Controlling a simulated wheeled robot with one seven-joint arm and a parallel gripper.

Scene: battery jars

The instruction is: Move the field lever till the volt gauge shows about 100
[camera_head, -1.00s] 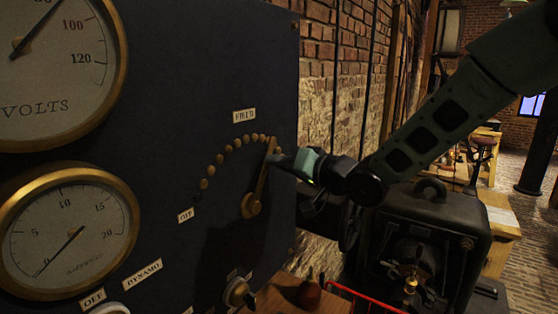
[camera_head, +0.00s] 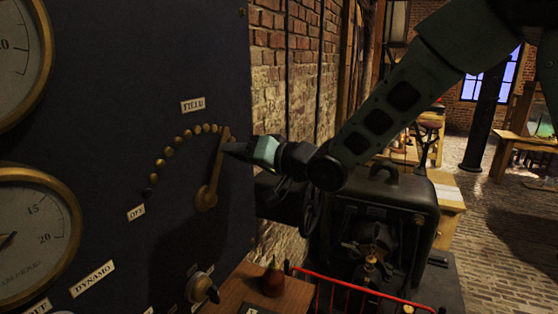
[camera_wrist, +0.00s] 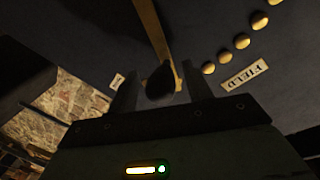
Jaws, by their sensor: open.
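The brass field lever (camera_head: 214,175) stands on the dark panel, tilted a little right of upright, with its tip near the right end of the stud arc. My gripper (camera_head: 232,147) is at the lever's upper end. In the wrist view, the lever (camera_wrist: 152,28) runs down to a dark knob (camera_wrist: 160,82) that sits between the two open fingers of my gripper (camera_wrist: 161,88). I cannot tell whether either finger touches it. The volt gauge (camera_head: 42,75) is cut off at the upper left; its needle is out of view.
Brass contact studs (camera_head: 167,152) arc from the OFF label (camera_head: 136,212) up towards the FIELD label (camera_head: 192,105). A lower gauge (camera_head: 70,225) is partly in view. A black machine (camera_head: 375,230) with a red rail (camera_head: 350,285) stands right of the panel, below my arm.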

